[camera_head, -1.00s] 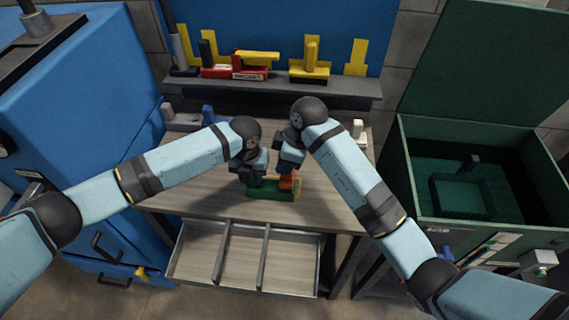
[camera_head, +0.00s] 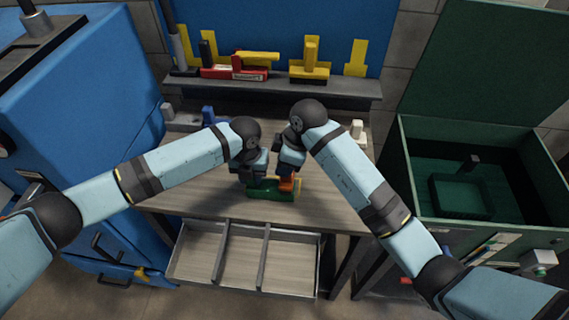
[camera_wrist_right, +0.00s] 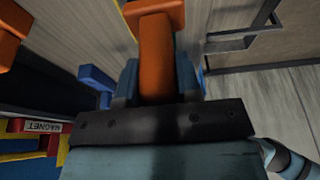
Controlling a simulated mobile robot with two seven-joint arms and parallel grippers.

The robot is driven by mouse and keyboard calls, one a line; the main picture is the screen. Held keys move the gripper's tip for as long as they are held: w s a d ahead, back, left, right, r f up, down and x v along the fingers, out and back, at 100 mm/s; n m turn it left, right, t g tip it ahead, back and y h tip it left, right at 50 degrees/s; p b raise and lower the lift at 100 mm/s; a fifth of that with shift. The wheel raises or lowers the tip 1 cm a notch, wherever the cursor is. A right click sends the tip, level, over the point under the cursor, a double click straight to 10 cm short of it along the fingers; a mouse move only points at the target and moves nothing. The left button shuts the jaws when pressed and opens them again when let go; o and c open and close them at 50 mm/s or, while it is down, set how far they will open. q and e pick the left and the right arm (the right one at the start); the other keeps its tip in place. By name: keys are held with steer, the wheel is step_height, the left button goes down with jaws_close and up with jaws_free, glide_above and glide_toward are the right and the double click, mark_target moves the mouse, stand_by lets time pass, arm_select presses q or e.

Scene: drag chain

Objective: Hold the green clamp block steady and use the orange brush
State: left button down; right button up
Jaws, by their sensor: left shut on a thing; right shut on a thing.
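The green clamp block (camera_head: 272,195) lies on the wooden workbench near its front edge. My left gripper (camera_head: 257,183) is shut on the block's left part from above. My right gripper (camera_head: 287,178) is shut on the orange brush (camera_head: 286,185), which is at the right part of the block. In the right wrist view the brush's orange handle (camera_wrist_right: 156,55) stands between the fingers (camera_wrist_right: 157,85). The brush's contact with the block is largely hidden by the gripper.
An open drawer with dividers (camera_head: 240,289) juts out below the bench (camera_head: 190,198). A shelf (camera_head: 270,87) behind holds red and yellow tools. A blue cabinet (camera_head: 75,100) stands left and an open green bin (camera_head: 450,228) right. Small blue and white items sit at the bench's back.

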steer(key=w+r, duration=0.3)
steer(key=r, duration=0.5)
steer(key=shift+d, duration=0.3)
stand_by(0.6)
arm_select(q)
steer(key=c, duration=0.7)
jaws_free()
step_height(320, 180, up, 12)
